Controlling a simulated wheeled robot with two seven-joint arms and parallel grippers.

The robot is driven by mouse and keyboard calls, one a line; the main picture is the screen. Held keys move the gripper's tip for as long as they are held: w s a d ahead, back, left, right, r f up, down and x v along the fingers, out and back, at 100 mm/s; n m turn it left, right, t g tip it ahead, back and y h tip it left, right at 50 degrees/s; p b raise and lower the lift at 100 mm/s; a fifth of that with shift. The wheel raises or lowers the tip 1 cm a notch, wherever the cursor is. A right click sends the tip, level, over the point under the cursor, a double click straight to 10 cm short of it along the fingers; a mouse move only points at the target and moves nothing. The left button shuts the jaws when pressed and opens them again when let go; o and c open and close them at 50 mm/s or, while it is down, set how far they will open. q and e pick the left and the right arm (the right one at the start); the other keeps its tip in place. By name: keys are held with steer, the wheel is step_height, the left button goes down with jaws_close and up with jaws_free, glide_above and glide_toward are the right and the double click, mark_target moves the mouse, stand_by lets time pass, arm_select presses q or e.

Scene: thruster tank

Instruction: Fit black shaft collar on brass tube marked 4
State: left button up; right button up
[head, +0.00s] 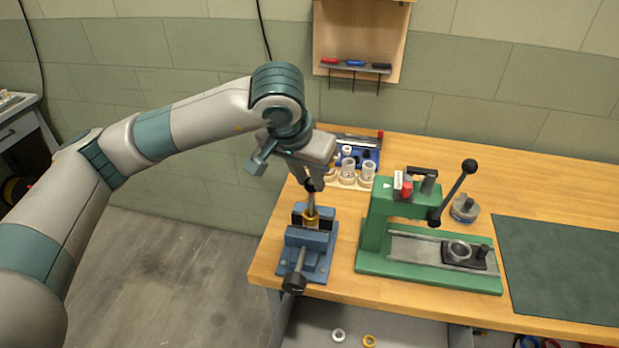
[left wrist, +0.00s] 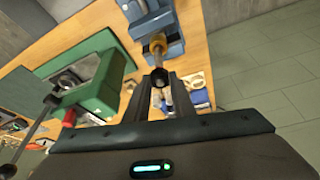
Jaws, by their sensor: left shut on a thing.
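My left gripper (head: 311,184) points down above the blue vise (head: 308,243), shut on the small black shaft collar (head: 310,187). In the left wrist view the collar (left wrist: 160,78) sits between the fingertips (left wrist: 159,84). Below it a thin grey shaft (head: 311,202) stands upright out of a brass piece (head: 311,217) held in the vise jaws; the brass piece also shows in the left wrist view (left wrist: 157,44). The collar is in line with the shaft's top; I cannot tell whether it is around it or just above. No mark 4 is readable. My right gripper is out of view.
A green lever press (head: 430,273) stands right of the vise. Behind the vise are a blue tray (head: 371,156) and pale cups (head: 367,172). A round grey part (head: 465,208) and a dark green mat (head: 560,265) lie on the wooden bench to the right.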

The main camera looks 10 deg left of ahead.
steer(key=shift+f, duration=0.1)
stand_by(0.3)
arm_select(q)
steer(key=o, duration=1.1)
steer(key=shift+s+r, duration=0.2)
steer(key=shift+r, duration=0.3)
steer(key=b+v, duration=0.4)
steer(key=v, duration=1.2)
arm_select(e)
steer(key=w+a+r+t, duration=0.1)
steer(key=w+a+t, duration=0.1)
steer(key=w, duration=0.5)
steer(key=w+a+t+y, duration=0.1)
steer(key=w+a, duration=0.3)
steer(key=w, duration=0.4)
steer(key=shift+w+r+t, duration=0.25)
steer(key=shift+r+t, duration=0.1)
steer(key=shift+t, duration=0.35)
arm_select(q)
steer(key=shift+s, duration=0.1)
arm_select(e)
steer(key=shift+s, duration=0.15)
